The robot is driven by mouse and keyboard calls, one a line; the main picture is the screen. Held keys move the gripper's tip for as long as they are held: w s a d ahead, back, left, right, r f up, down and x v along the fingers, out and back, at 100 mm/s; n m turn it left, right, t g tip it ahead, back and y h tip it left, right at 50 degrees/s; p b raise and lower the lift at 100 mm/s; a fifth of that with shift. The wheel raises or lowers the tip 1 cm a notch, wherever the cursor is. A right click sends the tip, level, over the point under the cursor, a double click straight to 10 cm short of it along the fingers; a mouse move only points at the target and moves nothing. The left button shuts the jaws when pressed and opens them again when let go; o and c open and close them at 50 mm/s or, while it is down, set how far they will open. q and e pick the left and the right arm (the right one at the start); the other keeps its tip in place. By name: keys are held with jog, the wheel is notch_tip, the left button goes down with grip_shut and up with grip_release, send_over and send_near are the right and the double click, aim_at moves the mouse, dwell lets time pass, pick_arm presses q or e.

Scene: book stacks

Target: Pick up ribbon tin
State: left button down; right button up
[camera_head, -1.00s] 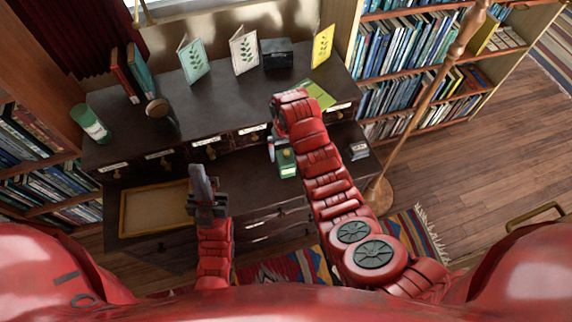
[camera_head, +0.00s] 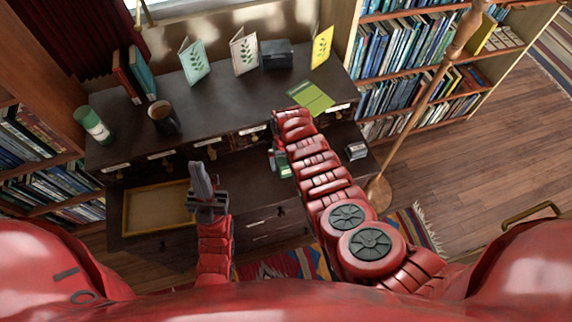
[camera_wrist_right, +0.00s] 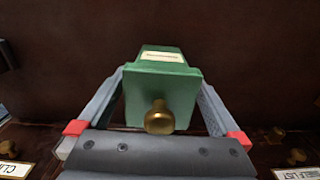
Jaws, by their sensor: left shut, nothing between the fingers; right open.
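The ribbon tin appears to be the green box with a pale label and a brass knob (camera_wrist_right: 180,84) in the right wrist view. In the head view only a small green part of it (camera_head: 285,171) shows at the desk's lower level, mostly hidden by my right arm. My right gripper (camera_wrist_right: 163,79) is open, with one finger on each side of the tin. I cannot tell whether either finger touches it. My left gripper (camera_head: 199,168) is shut and empty, pointing up in front of the desk, left of the tin.
The dark desk (camera_head: 225,105) has a row of small drawers. A mug (camera_head: 163,115), green can (camera_head: 92,124) and cards stand on its top. A wooden tray (camera_head: 155,210) lies lower left. A small box (camera_head: 356,151) and wooden pole (camera_head: 425,105) are to the right.

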jog(key=shift+c, duration=0.3)
jog(key=c, duration=1.2)
